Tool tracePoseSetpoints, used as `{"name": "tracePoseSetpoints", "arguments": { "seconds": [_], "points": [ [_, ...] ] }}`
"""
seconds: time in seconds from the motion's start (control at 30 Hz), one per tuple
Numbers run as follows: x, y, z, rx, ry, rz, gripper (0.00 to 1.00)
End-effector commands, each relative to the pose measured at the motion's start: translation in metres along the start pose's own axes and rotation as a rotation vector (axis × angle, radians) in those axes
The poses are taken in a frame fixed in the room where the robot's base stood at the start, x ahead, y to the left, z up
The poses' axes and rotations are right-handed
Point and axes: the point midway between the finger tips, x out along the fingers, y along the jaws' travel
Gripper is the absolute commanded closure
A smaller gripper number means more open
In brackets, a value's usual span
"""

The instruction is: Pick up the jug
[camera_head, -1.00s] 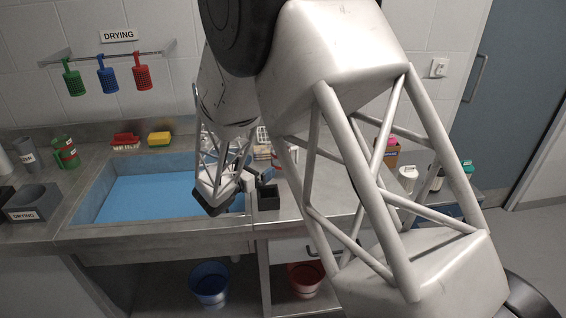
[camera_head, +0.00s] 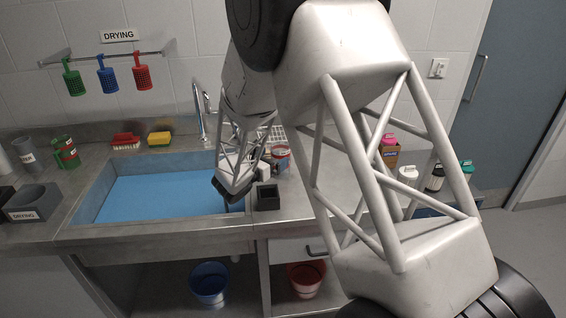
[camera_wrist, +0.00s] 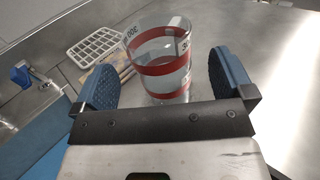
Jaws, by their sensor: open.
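A clear jug (camera_wrist: 163,65) with red bands and printed numbers, "300" among them, stands upright on the steel counter in the wrist view. In the head view what looks like this jug (camera_head: 281,158) shows right of the tap, partly hidden by my arm. My gripper (camera_wrist: 161,70) is open, with one blue pad on each side of the jug in the picture. Gaps show between pads and jug. I cannot tell how deep the jug is between them.
A white rack (camera_wrist: 95,46) stands behind the jug. The blue sink (camera_head: 160,195) is to the left, with a tap (camera_head: 202,112) behind it. A small black box (camera_head: 268,197) sits near the front edge. Bottles (camera_head: 408,176) stand at right. Counter right of the jug is clear.

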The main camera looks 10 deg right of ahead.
Motion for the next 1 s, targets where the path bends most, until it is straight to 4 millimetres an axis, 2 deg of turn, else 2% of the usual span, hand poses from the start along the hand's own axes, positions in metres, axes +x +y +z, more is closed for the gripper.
{"name": "tracePoseSetpoints", "arguments": {
  "seconds": [0.37,0.8,1.0],
  "points": [
    [0.002,0.0,-0.001,0.0,0.0,0.0,0.01],
    [0.043,0.001,-0.006,0.0,0.001,-0.002,0.01],
    [0.052,0.001,-0.006,0.0,0.0,0.0,0.01]
  ]
}}
